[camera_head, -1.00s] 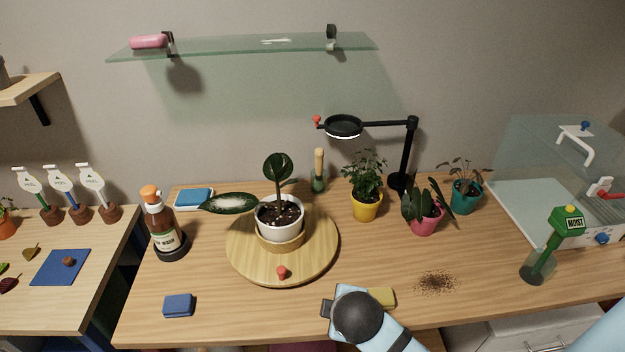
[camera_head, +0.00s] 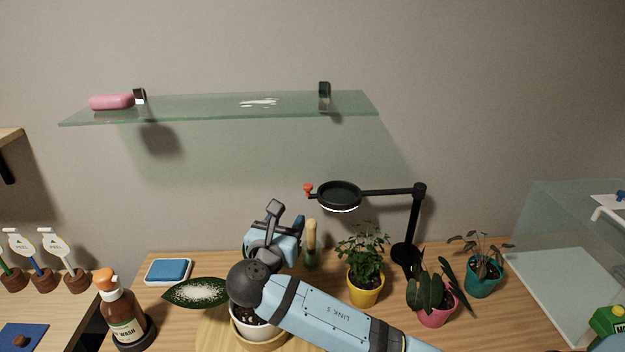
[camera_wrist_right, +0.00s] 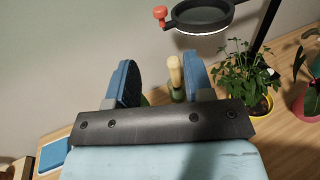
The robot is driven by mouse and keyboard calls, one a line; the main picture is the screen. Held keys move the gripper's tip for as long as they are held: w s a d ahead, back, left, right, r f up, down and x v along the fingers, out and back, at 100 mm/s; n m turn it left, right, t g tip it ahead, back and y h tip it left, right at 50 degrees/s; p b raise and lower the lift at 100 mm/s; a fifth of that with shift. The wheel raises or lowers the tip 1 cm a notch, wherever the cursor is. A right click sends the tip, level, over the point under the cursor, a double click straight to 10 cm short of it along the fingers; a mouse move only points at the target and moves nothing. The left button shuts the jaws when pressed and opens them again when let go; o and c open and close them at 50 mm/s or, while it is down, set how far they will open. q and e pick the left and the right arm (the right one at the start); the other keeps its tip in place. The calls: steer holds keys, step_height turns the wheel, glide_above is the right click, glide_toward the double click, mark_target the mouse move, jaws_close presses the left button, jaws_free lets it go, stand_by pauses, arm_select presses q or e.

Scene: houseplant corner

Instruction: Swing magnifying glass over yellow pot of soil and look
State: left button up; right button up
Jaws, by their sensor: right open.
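The magnifying glass (camera_head: 339,196) is a black ring on a black jointed arm and post at the back of the table, with a red knob (camera_head: 308,189) on its left side. It hangs above and a little left of the yellow pot (camera_head: 366,291), which holds a leafy green plant. In the right wrist view the magnifying glass (camera_wrist_right: 203,14) and its red knob (camera_wrist_right: 160,13) are ahead, above the fingers. My right gripper (camera_head: 273,215) is raised left of the knob, open and apart from it; its fingers also show in the wrist view (camera_wrist_right: 160,82). My left gripper is out of view.
A white pot (camera_head: 252,325) stands on a round wooden board, partly hidden by my right arm. A wooden-handled tool (camera_head: 311,240) stands behind. A pink pot (camera_head: 433,310) and teal pot (camera_head: 483,278) stand to the right. A glass shelf (camera_head: 220,106) hangs above.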

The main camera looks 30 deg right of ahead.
mark_target(306, 187)
steer(key=p+x, duration=0.1)
steer(key=x, duration=1.2)
steer(key=shift+w+d+r, duration=0.1)
steer(key=shift+w+d, duration=0.1)
steer(key=shift+d, duration=0.1)
jaws_close()
